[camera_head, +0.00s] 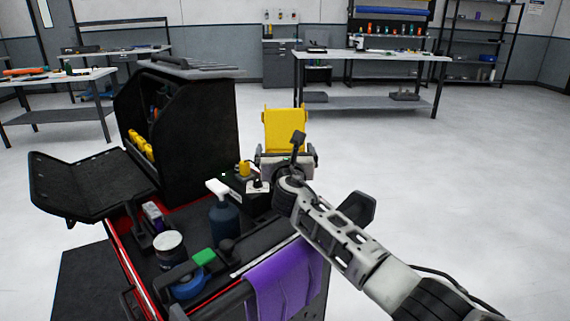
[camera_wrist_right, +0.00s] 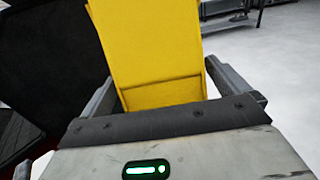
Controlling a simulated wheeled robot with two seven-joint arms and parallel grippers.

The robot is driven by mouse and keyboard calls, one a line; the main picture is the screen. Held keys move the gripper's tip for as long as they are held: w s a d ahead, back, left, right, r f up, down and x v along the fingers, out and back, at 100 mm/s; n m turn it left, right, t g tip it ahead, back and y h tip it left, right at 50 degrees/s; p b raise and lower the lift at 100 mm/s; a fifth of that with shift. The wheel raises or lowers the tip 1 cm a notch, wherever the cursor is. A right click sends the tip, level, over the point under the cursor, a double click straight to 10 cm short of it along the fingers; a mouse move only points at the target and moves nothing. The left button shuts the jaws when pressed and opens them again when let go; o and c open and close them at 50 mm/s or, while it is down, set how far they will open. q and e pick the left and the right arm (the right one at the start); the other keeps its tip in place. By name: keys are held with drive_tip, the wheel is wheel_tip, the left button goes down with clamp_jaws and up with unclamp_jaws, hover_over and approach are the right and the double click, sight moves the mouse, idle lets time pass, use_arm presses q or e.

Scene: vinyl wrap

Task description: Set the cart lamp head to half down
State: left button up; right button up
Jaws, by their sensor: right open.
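A yellow flat panel (camera_head: 286,128), which looks to be the cart lamp head, stands upright just beyond my right gripper (camera_head: 286,153). In the right wrist view the yellow panel (camera_wrist_right: 155,50) fills the space between the two fingers of my right gripper (camera_wrist_right: 162,75). The fingers are spread apart, one on each side, and I see a gap at least on the right side. The panel's mount is hidden behind my gripper and wrist. My left gripper is not in view.
The black and red tool cart (camera_head: 178,110) holds a spray bottle (camera_head: 224,218), a can (camera_head: 170,248), blue tape (camera_head: 188,284) and a green block (camera_head: 203,257). A purple cloth (camera_head: 284,280) hangs over its edge. Workbenches (camera_head: 372,55) stand behind; the floor at right is clear.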

drive_tip(key=shift+w, duration=0.3)
drive_tip(key=c, duration=1.2)
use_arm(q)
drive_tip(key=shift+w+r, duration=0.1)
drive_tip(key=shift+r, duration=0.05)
